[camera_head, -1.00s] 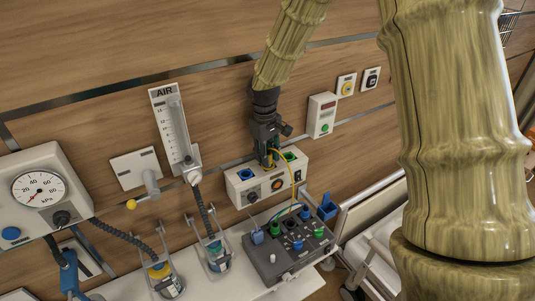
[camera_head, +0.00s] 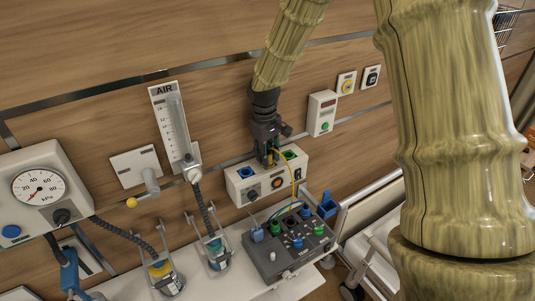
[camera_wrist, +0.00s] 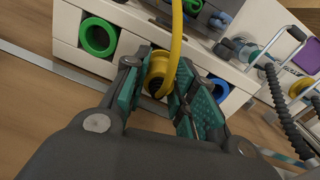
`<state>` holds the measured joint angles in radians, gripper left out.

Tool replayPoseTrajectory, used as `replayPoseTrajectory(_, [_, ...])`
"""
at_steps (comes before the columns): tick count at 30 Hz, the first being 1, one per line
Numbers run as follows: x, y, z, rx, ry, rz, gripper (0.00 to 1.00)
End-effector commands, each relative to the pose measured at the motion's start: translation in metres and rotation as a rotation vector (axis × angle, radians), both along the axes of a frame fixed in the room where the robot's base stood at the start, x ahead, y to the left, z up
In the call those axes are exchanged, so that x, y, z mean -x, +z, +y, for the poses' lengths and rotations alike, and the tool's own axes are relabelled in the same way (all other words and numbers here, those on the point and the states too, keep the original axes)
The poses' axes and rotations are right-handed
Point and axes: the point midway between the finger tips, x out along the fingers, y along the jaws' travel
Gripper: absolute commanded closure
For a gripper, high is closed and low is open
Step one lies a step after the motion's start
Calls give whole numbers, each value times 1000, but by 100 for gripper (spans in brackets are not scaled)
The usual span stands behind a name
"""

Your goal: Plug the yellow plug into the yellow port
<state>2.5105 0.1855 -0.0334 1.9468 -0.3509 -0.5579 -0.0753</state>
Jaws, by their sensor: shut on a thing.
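My gripper (camera_head: 270,160) is at the top of the white port box (camera_head: 238,193) on the wall. It is shut on the yellow plug (camera_wrist: 159,68), which sits between the teal finger pads in the wrist view. A yellow cable (camera_wrist: 177,40) runs from the plug and loops down to the grey box (camera_head: 268,268). The plug is between the green port (camera_wrist: 98,37) and the blue port (camera_wrist: 219,90).
The grey box carries several green and blue plugs on the white shelf (camera_head: 232,287). To the left are the AIR flowmeter (camera_head: 172,123), the gauge (camera_head: 38,188) and two jars with hoses. A white wall box (camera_head: 321,113) hangs to the right of my gripper.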

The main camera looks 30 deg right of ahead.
Motion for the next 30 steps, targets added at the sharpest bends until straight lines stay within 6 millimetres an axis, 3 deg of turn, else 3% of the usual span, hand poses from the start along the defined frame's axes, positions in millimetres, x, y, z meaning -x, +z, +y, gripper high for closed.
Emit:
replayPoseTrajectory(28, [0,-2,0,0,0,0,97])
replayPoseTrajectory(29, [0,-2,0,0,0,0,71])
replayPoseTrajectory(30, [0,-2,0,0,0,0,64])
